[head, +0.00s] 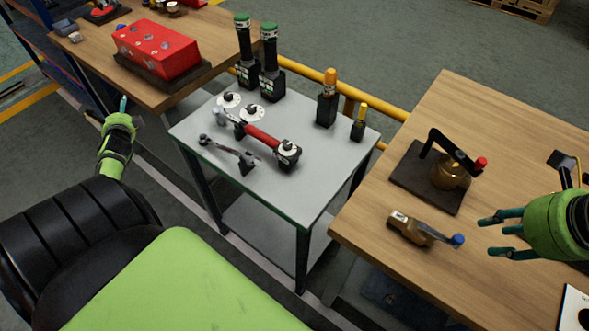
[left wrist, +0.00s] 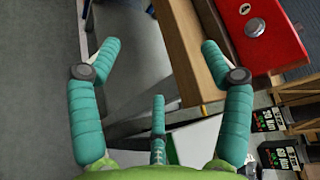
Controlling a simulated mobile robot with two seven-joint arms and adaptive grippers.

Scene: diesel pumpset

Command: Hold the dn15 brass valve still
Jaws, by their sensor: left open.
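A brass valve body with a grey lever and a blue tip (head: 405,229) lies on the right wooden table near its front left edge. A second brass piece (head: 450,176), rounded, sits on a dark plate under a black lever with a red end. I cannot tell from the picture which is the dn15 valve. My right gripper (head: 484,237) is open and empty, its teal fingers spread just right of the blue tip, apart from it. My left gripper (head: 123,103) is at the left near the left table, far from both. In the left wrist view its fingers (left wrist: 160,60) are open and empty.
A grey table (head: 310,180) between the wooden tables holds a red-handled tool (head: 262,136), dials and several dark upright tools. A red block (head: 156,47) sits on the left table (head: 205,40). A yellow rail (head: 390,112) runs behind. The right table's (head: 480,110) far left part is clear.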

